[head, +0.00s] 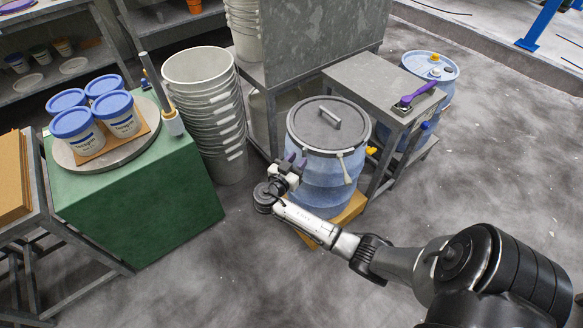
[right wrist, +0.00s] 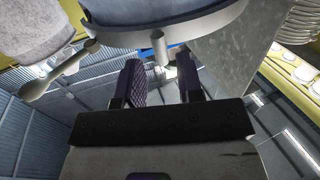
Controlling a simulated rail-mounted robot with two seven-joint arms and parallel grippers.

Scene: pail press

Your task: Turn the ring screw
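A blue drum (head: 325,175) with a grey lid (head: 328,122) and bar handle stands upright, a pale clamp ring around its top. My right gripper (head: 296,162) is at the drum's near left side, just below the rim. In the right wrist view its two dark ribbed fingers (right wrist: 159,62) stand apart. A short grey peg, seemingly the ring screw (right wrist: 159,45), hangs from the rim between the fingertips. I cannot tell whether a finger touches it. The screw is hidden by the gripper in the head view. A pale lever (head: 344,169) hangs from the ring. My left gripper is out of view.
A grey table (head: 365,78) with a purple-handled tool (head: 415,95) is close behind right. A second blue drum (head: 432,75) stands beyond it. Stacked white pails (head: 205,90) and a green block (head: 140,190) with lidded tubs (head: 80,130) are left. The floor at right is clear.

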